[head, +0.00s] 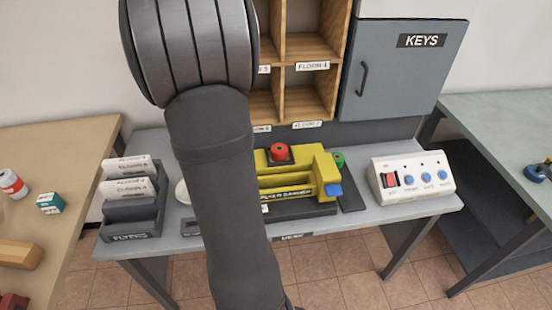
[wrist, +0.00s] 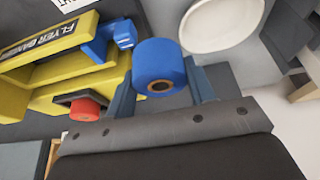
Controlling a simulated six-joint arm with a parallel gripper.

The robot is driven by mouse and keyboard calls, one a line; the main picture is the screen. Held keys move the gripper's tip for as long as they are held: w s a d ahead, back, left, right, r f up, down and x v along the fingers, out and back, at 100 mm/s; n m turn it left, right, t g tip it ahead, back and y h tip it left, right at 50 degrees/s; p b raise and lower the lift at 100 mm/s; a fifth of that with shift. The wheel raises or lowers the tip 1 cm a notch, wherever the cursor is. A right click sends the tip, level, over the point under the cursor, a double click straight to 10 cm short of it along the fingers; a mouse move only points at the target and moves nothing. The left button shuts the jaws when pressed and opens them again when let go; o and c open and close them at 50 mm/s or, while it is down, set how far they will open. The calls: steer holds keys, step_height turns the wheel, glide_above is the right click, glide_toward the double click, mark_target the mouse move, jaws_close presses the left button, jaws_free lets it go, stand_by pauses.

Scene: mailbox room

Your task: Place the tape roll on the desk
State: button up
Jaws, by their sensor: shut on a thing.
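A blue tape roll (wrist: 160,58) with a brown core sits between the two fingers of my gripper (wrist: 160,78) in the wrist view. The fingers are shut on its sides. The roll appears to be above the grey desk (head: 350,218); its exact height I cannot tell. In the head view my arm covers the middle of the scene, and the gripper and roll are hidden behind it.
A white round dish (wrist: 220,22) is beside the roll. A flyers rack (head: 130,212) and a button box (head: 411,178) flank them.

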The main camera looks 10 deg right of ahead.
steer(key=w+a, duration=0.2)
steer(key=w, duration=1.5)
steer(key=f, duration=0.6)
steer(key=shift+s+a+f, duration=0.15)
steer(key=shift+s+f, duration=0.2)
steer(key=shift+s, duration=0.05)
step_height(320, 180, down, 5)
steer(key=shift+r, duration=0.1)
steer(key=shift+w+f, duration=0.2)
steer(key=shift+f, duration=0.05)
steer(key=shift+f, duration=0.1)
steer(key=o, duration=1.1)
steer(key=shift+c, duration=0.2)
